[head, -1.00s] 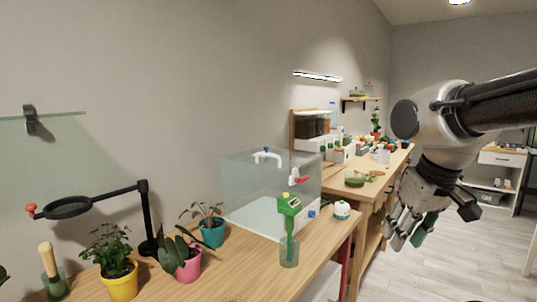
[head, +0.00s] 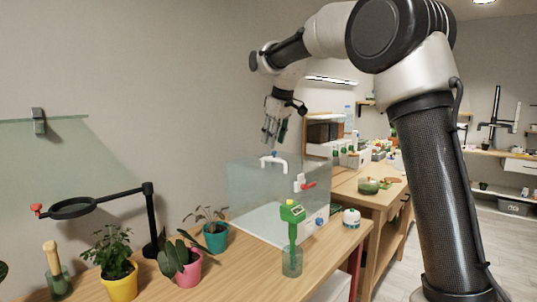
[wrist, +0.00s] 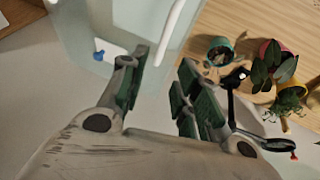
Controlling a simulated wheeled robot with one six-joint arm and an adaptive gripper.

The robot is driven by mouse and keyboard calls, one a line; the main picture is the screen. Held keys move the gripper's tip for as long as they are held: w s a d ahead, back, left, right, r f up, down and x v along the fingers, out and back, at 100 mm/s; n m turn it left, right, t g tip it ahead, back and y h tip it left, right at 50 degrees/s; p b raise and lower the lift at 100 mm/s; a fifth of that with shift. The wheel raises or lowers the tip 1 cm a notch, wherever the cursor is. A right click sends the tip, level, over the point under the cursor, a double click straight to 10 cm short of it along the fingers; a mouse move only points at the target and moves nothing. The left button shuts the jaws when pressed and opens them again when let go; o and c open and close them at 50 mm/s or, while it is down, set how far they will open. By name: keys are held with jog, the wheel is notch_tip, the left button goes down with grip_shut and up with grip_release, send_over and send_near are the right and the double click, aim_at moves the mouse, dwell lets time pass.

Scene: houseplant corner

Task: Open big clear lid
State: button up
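A big clear lid (head: 245,185) forms a see-through box over a white base at the back of the wooden bench, and it looks closed. My gripper (head: 271,138) hangs just above the handle, fingers pointing down. In the wrist view my gripper (wrist: 158,75) has its green-padded fingers apart with nothing between them. I cannot tell how far the fingertips are from the handle.
Potted plants (head: 122,285) and a black magnifier arm (head: 150,215) stand to the left. A grey wall is close behind.

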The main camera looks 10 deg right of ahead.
aim_at(271, 159)
jog(key=x, duration=0.7)
jog(key=shift+s+d, duration=0.1)
grip_shut()
